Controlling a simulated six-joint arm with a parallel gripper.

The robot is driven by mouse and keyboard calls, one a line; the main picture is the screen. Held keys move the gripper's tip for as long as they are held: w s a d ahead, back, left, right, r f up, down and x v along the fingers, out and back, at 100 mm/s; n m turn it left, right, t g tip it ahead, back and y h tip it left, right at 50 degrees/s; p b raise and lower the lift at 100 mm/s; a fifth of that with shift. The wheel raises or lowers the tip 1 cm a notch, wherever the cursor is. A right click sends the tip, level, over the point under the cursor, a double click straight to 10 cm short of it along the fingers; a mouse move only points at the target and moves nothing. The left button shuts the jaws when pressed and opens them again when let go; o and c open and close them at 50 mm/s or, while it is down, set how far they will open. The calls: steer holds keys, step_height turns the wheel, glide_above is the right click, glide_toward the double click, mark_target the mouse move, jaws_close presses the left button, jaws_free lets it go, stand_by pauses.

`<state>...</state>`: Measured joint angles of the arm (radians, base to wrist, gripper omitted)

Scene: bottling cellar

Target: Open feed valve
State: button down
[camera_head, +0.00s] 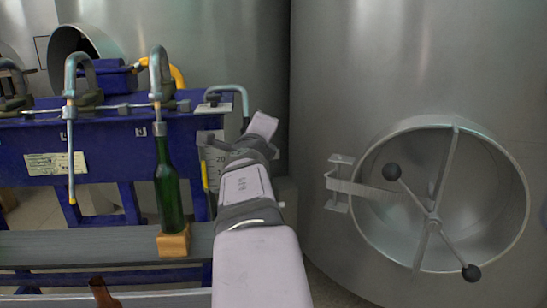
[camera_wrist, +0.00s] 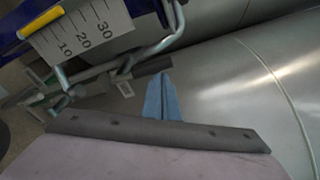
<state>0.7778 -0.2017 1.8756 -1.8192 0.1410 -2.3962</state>
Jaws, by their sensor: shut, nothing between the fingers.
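In the wrist view, my gripper (camera_wrist: 162,97) has its two blue fingers together, with nothing between them. In the head view my own wrist hides the fingers. No part is clearly labelled as the feed valve. A scale plate (camera_wrist: 85,32) marked 10, 20 and 30 has a yellow bar (camera_wrist: 42,20) along one edge. The plate also shows in the head view (camera_head: 214,158), partly behind my arm. A bent grey metal pipe (camera_wrist: 160,45) passes beside the plate. A dark-ended rod (camera_wrist: 150,67) lies just beyond the fingertips in the picture; I cannot tell whether they touch.
A blue filling frame (camera_head: 110,140) with curved spouts stands left. A green bottle (camera_head: 169,195) stands upright on a wooden block (camera_head: 174,242) on the grey conveyor (camera_head: 80,245). A brown bottle neck (camera_head: 103,292) shows in front. A steel tank (camera_head: 400,60) with a round hatch (camera_head: 495,225) fills the right.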

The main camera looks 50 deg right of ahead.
steer(key=shift+w+a+r, duration=0.2)
steer(key=shift+r, duration=0.15)
step_height(320, 180, up, 9)
steer(key=p, duration=0.9)
steer(key=shift+s+d+r+p, duration=0.15)
steer(key=shift+s+d+p, duration=0.05)
steer(key=shift+p, duration=0.1)
